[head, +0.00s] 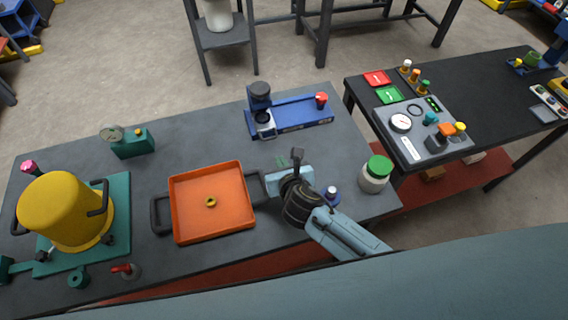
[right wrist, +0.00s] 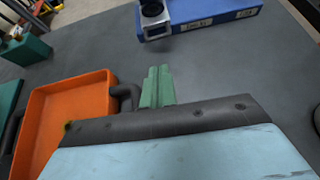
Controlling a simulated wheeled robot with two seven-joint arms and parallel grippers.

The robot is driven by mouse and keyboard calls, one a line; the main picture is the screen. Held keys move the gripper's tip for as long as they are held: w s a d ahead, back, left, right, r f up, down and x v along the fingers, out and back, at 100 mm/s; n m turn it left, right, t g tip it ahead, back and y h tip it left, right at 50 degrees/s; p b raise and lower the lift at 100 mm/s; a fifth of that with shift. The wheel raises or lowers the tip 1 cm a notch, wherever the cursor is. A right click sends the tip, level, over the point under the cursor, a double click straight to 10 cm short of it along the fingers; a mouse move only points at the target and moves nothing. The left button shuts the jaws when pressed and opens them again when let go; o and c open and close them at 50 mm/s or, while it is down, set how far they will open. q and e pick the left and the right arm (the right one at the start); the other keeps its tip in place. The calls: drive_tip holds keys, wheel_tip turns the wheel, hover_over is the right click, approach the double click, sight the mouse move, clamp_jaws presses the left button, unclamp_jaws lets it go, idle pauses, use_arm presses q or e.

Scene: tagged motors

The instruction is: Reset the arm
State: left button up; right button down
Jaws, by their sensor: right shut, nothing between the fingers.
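My right arm comes in from the lower right in the head view. Its right gripper (head: 281,162) is over the grey table (head: 330,160), right of the orange tray (head: 180,192) and below the blue device (head: 300,115). In the right wrist view its green fingers (right wrist: 157,88) are together with nothing between them. The orange tray (right wrist: 95,84) shows to their left and the blue device (right wrist: 225,14) above them. My left gripper is not in view.
A small brass-coloured ring (head: 210,202) lies in the tray. A yellow pot (head: 62,210) stands on a teal base at left. A green-lidded jar (head: 376,174) stands right of my right arm. A gauge panel (head: 420,128) sits on the dark right table.

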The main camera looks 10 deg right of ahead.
drive_tip(key=shift+v, duration=1.4)
drive_tip(key=shift+s, duration=0.1)
